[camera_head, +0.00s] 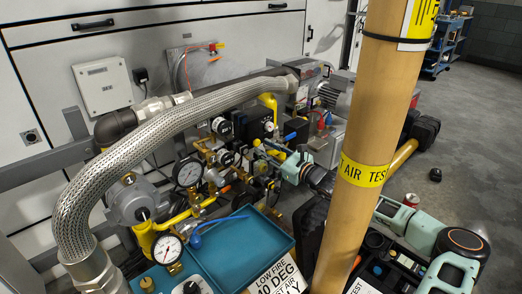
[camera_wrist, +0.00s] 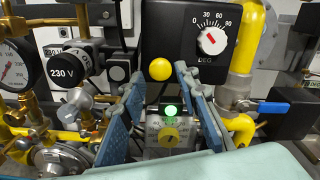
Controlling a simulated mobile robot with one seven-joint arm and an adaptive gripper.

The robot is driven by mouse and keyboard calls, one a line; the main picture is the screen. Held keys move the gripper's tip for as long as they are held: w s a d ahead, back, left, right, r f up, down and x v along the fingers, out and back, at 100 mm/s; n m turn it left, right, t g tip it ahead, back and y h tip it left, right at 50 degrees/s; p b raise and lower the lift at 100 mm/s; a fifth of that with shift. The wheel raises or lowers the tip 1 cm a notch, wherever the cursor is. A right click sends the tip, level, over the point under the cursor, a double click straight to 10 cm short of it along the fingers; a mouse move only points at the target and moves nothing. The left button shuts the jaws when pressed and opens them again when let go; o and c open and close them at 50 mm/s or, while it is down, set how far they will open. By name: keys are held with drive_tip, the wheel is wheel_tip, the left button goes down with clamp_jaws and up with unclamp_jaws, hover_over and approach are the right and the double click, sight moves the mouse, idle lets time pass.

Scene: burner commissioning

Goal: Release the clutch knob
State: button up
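A round yellow knob (camera_wrist: 160,69), which looks like the clutch knob, sits at the lower edge of a black actuator box (camera_wrist: 178,50) with a 0 to 90 degree dial (camera_wrist: 211,39). My gripper (camera_wrist: 159,76) is open, one blue-grey finger on each side of the knob. A gap shows between each finger and the knob; I see no contact. In the head view my gripper (camera_head: 268,152) is at the valve assembly, close to a small yellow knob (camera_head: 257,143) that seems to be the same one.
Below the fingers is a device with a green light (camera_wrist: 171,110) and a yellow dial (camera_wrist: 169,135). A 230 V coil (camera_wrist: 68,69) and brass fittings crowd the left. A yellow pipe (camera_wrist: 245,45) and blue-handled valve (camera_wrist: 275,108) stand right. A tan post (camera_head: 375,110) rises in front.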

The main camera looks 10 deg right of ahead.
sight(257, 143)
drive_tip(key=shift+b+x, duration=0.3)
drive_tip(key=shift+x, duration=1.1)
clamp_jaws()
